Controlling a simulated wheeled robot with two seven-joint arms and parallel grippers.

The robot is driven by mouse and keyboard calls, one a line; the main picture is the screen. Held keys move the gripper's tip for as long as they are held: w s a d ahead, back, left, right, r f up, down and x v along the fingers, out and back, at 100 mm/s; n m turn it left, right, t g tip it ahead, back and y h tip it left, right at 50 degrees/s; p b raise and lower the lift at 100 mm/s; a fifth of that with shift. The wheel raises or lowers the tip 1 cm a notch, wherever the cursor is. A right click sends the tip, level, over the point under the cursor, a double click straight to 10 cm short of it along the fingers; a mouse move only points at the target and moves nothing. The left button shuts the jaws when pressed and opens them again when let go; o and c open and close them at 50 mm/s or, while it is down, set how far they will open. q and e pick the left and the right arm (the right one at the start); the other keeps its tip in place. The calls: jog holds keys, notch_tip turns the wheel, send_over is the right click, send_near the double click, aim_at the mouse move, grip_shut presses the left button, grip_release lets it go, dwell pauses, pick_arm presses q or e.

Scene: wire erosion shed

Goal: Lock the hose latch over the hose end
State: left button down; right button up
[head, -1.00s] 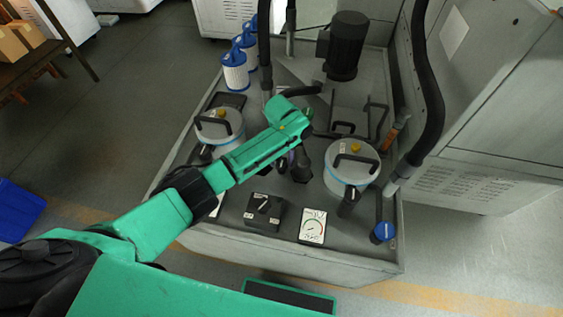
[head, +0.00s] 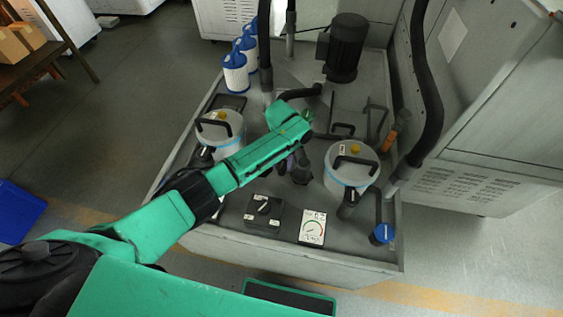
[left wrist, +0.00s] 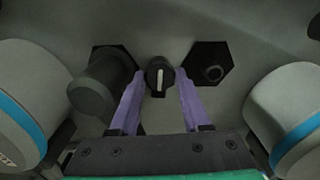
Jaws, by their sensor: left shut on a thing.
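My left gripper (left wrist: 160,85) points down at the machine deck between the two canisters. Its purple fingers are closed on a small black knob with a white line (left wrist: 159,75), which I take to be the hose latch. A thick black cylinder (left wrist: 97,88), likely the hose end, stands in a hexagonal black base just left of the fingers in the left wrist view. To their right is another hexagonal black fitting (left wrist: 211,70) with a round centre and nothing on it. In the head view the green wrist largely covers the fingers; the black cylinder (head: 301,168) shows beside them. My right gripper is not seen.
White canisters with black handles stand at left (head: 213,130) and right (head: 345,178). A switch box (head: 263,214) and a dial gauge (head: 312,229) sit at the front. A motor (head: 345,45), blue-capped filters (head: 236,75) and a thick hose (head: 428,85) stand around the deck.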

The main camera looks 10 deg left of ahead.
pick_arm(q)
jog(key=m+p, duration=0.1)
jog(key=m, duration=0.2)
jog(key=shift+r, duration=0.1)
jog(key=m+p, duration=0.1)
jog(key=m, duration=0.3)
jog(key=shift+m, duration=0.3)
jog(key=m, duration=0.4)
jog(key=shift+p, duration=0.4)
jog(key=shift+m, duration=2.5)
jog(key=c, duration=0.7)
grip_release()
jog(key=shift+o, duration=0.2)
